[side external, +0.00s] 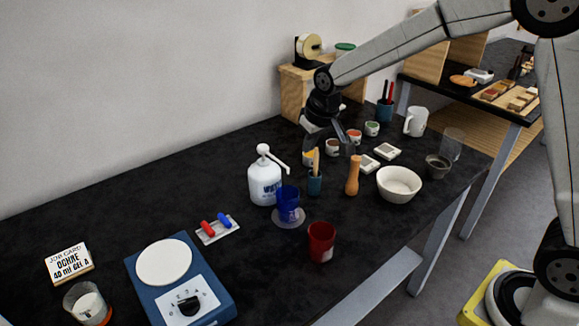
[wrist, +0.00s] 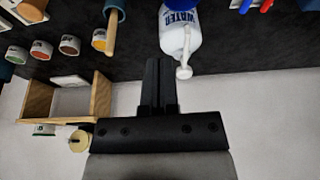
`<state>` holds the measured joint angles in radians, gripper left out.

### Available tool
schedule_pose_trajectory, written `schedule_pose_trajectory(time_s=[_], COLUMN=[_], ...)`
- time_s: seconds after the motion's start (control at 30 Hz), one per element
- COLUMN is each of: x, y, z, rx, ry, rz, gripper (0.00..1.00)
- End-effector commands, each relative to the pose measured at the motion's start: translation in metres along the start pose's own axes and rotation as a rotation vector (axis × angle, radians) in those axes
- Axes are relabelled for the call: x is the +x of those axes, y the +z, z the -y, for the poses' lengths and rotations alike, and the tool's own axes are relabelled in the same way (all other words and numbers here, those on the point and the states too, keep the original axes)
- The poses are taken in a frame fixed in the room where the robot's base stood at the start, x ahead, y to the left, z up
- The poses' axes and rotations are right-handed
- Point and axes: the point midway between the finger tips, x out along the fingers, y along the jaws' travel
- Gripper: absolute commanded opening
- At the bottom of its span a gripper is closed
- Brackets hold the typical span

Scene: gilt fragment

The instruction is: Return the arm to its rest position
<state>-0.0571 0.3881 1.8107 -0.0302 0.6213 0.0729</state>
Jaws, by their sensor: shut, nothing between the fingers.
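My gripper (side external: 325,143) hangs over the back part of the black table (side external: 110,210), above small paint pots and behind the white water bottle. In the wrist view my gripper (wrist: 159,62) has its two dark fingers together, with nothing between them. The white water bottle (side external: 264,183) with a pump spout stands to the left of my gripper in the side view. It also shows just past the fingertips in the wrist view (wrist: 180,35). I cannot tell the exact gap between fingers and bottle.
A wooden box (side external: 295,95) stands behind my gripper. Close by are a blue cup (side external: 288,200), a wooden pestle (side external: 352,176), a white bowl (side external: 399,185) and a red cup (side external: 321,241). The table's back left is clear.

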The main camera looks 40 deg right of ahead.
Motion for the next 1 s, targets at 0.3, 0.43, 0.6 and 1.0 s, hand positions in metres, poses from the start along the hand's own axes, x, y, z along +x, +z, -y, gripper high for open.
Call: schedule_pose_trajectory(time_s=[0.3,0.43,0.6,1.0], x=[-0.005,-0.006,-0.008,-0.009], y=[0.090,0.128,0.177,0.224], z=[-0.013,-0.017,-0.021,-0.024], rx=[0.003,0.004,0.004,0.006], ry=[-0.001,0.000,0.000,0.000], rz=[0.039,0.053,0.072,0.091], gripper=[0.00,0.00,0.00,0.00])
